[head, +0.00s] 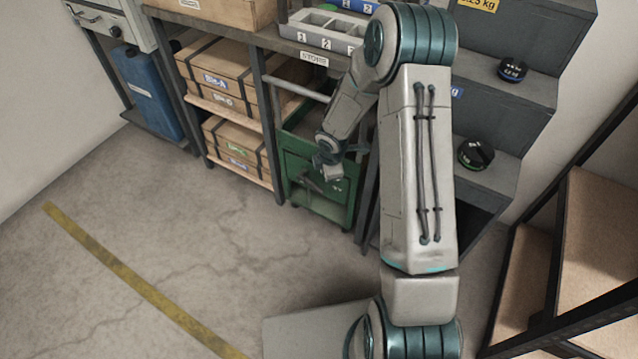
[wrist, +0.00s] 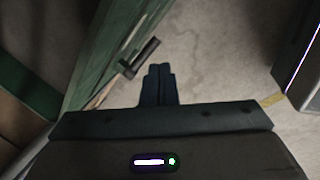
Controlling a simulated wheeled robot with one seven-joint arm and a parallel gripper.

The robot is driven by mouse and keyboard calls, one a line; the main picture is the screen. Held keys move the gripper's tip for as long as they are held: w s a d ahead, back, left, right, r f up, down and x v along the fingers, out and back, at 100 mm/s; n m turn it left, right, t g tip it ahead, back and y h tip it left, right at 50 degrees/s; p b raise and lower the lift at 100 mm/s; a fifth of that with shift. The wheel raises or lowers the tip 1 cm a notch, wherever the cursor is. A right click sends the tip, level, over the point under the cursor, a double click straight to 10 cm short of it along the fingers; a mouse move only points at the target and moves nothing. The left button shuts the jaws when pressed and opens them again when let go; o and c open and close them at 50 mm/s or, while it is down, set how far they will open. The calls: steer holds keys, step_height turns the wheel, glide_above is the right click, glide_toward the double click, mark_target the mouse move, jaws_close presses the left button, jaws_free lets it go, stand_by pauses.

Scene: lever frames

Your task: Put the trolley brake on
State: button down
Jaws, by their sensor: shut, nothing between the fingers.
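The green trolley (head: 334,212) stands under the shelf bench in the head view, partly hidden by my arm. Its green side (wrist: 105,50) fills the upper left of the wrist view. A dark lever with a bar-shaped grip (wrist: 142,58) sticks out from that side; it shows small and dark in the head view (head: 309,184). My gripper (wrist: 160,68) is shut and empty, its fingertips together over the floor. In the wrist view the fingertips appear just right of the lever grip, with a small gap. In the head view my gripper (head: 329,171) is in front of the trolley's front.
Shelves with strapped boxes (head: 222,88) stand left of the trolley, and a blue container (head: 146,95) is farther left. Dark steps (head: 502,128) with round weights rise on the right. The floor in front is clear, with a yellow line (head: 135,280).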

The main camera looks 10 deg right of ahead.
mark_target(319, 189)
steer(key=w+m+b, duration=0.1)
steer(key=m, duration=0.7)
steer(key=w+a+f+m+b, duration=0.1)
steer(key=m, duration=0.8)
steer(key=m+b, duration=0.1)
steer(key=m, duration=0.7)
steer(key=shift+w+a+f+m, duration=0.3)
steer(key=shift+w+a+f, duration=0.1)
steer(key=b+x, duration=0.4)
steer(key=x, duration=0.6)
steer(key=shift+a, duration=0.1)
